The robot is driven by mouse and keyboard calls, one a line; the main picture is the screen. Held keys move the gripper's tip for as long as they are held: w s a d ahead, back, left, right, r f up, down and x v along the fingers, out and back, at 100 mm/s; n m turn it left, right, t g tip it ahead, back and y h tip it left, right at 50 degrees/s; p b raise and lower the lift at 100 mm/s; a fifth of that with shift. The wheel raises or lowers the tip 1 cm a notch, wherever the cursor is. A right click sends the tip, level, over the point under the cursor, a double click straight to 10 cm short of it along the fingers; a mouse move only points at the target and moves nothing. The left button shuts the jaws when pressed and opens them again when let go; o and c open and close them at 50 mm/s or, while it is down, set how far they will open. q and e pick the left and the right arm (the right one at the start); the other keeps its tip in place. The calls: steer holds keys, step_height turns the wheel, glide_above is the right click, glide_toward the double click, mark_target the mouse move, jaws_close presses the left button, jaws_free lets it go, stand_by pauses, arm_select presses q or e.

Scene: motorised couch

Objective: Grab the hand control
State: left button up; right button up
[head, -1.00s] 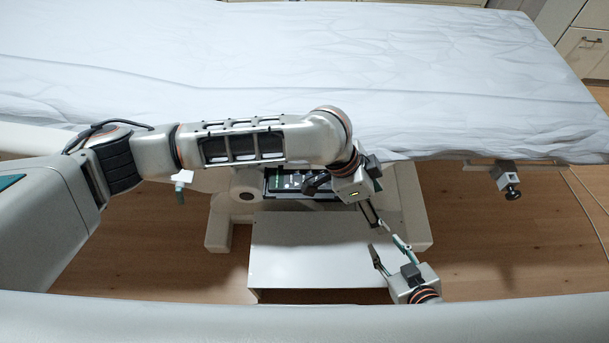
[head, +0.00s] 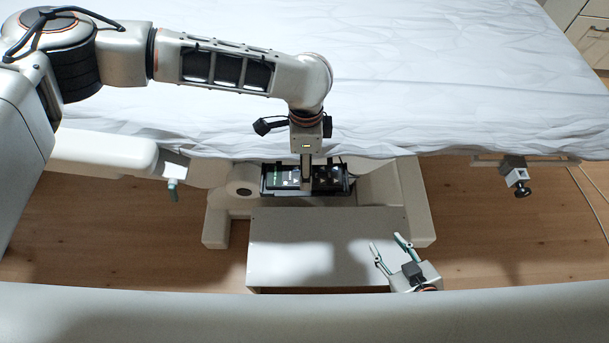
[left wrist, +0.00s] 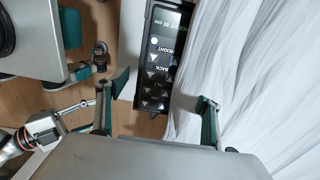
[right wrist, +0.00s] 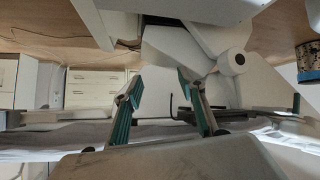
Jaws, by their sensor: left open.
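The hand control (head: 284,178) is a black panel with a lit display and arrow buttons, in a dark holder below the couch's near edge. My left gripper (head: 306,182) hangs in front of it in the head view and hides part of its middle. In the left wrist view the control (left wrist: 157,62) lies between the two open fingers of the left gripper (left wrist: 163,92), with gaps on both sides. My right gripper (head: 388,243) is open and empty, low at the front right. Its spread fingers also show in the right wrist view (right wrist: 158,84).
The couch (head: 420,70) is covered with a white sheet, whose edge hangs close beside the control. A white base plate (head: 315,235) lies below the holder. A clamp with a black knob (head: 518,180) is on the right rail. Wooden floor (head: 480,230) is clear at right.

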mark_target(279, 177)
arm_select(q)
step_height(279, 177, down, 5)
steer(key=shift+w+a+r+b, duration=0.1)
steer(key=shift+a+r+b, duration=0.1)
steer(key=shift+b, duration=0.45)
steer(key=shift+r, duration=0.1)
steer(key=c, duration=1.3)
